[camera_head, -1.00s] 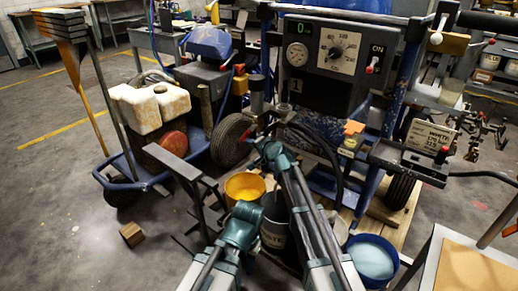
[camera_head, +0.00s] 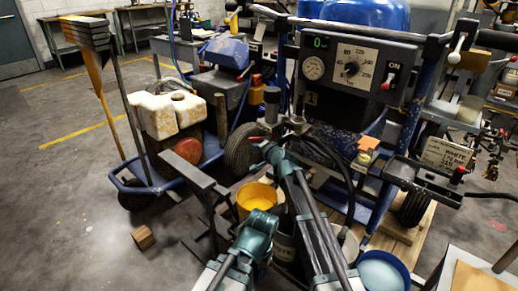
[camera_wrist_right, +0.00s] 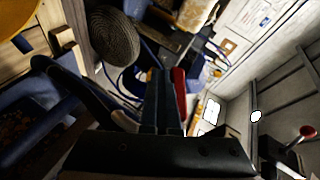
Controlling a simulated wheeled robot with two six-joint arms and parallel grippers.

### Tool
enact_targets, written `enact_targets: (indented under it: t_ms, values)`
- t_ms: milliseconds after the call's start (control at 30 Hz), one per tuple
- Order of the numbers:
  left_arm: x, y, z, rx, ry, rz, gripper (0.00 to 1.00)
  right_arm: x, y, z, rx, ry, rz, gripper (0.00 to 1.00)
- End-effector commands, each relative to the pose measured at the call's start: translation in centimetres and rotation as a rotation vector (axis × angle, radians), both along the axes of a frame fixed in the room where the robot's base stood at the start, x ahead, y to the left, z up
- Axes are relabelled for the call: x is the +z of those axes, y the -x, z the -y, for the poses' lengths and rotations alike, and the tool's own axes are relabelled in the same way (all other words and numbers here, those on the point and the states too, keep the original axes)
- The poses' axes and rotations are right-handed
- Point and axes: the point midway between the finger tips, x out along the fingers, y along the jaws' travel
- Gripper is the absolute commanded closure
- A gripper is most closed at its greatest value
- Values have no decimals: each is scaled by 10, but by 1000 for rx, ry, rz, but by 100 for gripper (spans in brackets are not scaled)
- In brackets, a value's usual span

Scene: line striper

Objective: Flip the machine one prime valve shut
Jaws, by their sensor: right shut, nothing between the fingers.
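Machine one is the blue-framed unit with the dark control panel (camera_head: 350,70) marked 1. A small red lever (camera_head: 257,138), which looks like the prime valve handle, shows at its lower left, at the tip of my right arm. My right gripper (camera_head: 272,150) reaches up to it and is shut. In the right wrist view the shut dark fingers (camera_wrist_right: 162,98) lie right beside the red lever (camera_wrist_right: 180,92); I cannot tell whether they touch. The valve body is hidden behind the gripper. My left arm shows at the bottom, but its gripper cannot be made out.
A yellow bucket (camera_head: 256,198) and a blue bucket (camera_head: 381,270) stand low by the machine. A dark metal stand (camera_head: 190,178) is close left of my arms. Open floor lies farther left.

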Motion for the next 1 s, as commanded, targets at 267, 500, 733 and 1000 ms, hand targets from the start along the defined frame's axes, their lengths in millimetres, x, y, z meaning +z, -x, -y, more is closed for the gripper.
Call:
enact_targets:
  t_ms: [267, 500, 733, 1000]
  values:
    - [6, 0, 0, 1, -1, 0, 50, 7, -4, -5, -1, -1, 1, 100]
    - [9, 0, 0, 2, -1, 0, 50, 9, -5, -7, -1, -1, 1, 100]
    - [11, 0, 0, 2, 0, -1, 50, 11, -6, -8, -1, -1, 1, 100]
    - [12, 0, 0, 2, 0, -1, 50, 12, -7, -8, -1, -1, 1, 100]
